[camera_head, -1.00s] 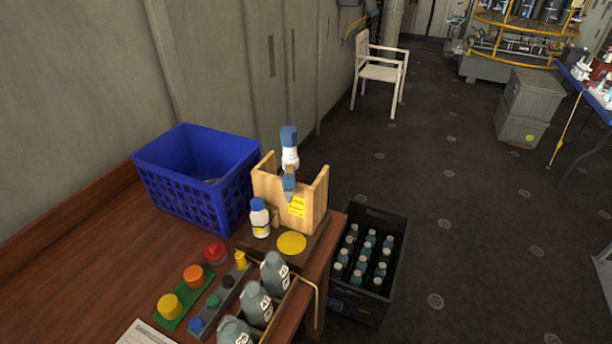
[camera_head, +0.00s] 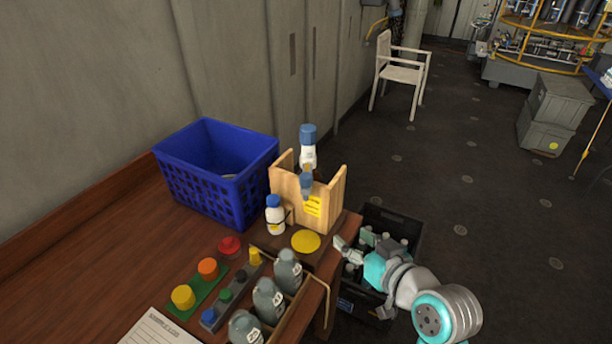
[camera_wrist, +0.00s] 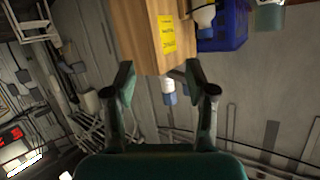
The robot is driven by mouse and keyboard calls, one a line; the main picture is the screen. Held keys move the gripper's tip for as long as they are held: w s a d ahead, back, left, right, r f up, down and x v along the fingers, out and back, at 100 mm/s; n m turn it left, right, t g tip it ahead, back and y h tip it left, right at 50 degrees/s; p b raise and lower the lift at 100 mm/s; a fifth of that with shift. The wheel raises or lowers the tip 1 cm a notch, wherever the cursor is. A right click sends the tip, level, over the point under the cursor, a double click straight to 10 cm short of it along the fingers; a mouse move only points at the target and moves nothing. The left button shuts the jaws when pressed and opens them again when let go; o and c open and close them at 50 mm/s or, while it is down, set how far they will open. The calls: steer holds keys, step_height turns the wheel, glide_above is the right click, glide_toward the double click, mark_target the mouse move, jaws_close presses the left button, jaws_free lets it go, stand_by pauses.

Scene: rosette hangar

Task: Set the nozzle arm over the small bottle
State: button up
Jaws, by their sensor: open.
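The small white bottle (camera_head: 275,218) with a blue cap stands on the table, in front of and left of the wooden stand (camera_head: 327,200). The stand holds a dispenser (camera_head: 308,150) with a white neck and blue top. A blue nozzle piece (camera_head: 306,184) hangs at its front, above a yellow disc (camera_head: 306,241); it is not over the small bottle. My gripper (camera_head: 351,243) is open and empty, right of the stand, past the table edge. The wrist view, turned over, shows the stand (camera_wrist: 140,25) and the dispenser's white-and-blue top (camera_wrist: 168,92) beyond the open fingers (camera_wrist: 164,84).
A blue basket (camera_head: 210,185) stands behind the small bottle. Several grey bottles (camera_head: 268,300) and coloured knobs (camera_head: 208,268) occupy the table front. A black crate (camera_head: 395,225) of bottles sits beside the table under my arm. Open floor lies to the right.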

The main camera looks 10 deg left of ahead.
mark_target(307, 177)
steer(key=w+a+r+n+g+y, duration=0.1)
steer(key=a+r+n, duration=0.1)
steer(key=r, duration=0.4)
steer(key=w+a+r+n+g+y, duration=0.1)
steer(key=w+a+r+n, duration=0.1)
steer(key=r, duration=0.4)
steer(key=x, duration=1)
steer(key=shift+a+f, duration=0.2)
steer(key=shift+a, duration=0.15)
jaws_close()
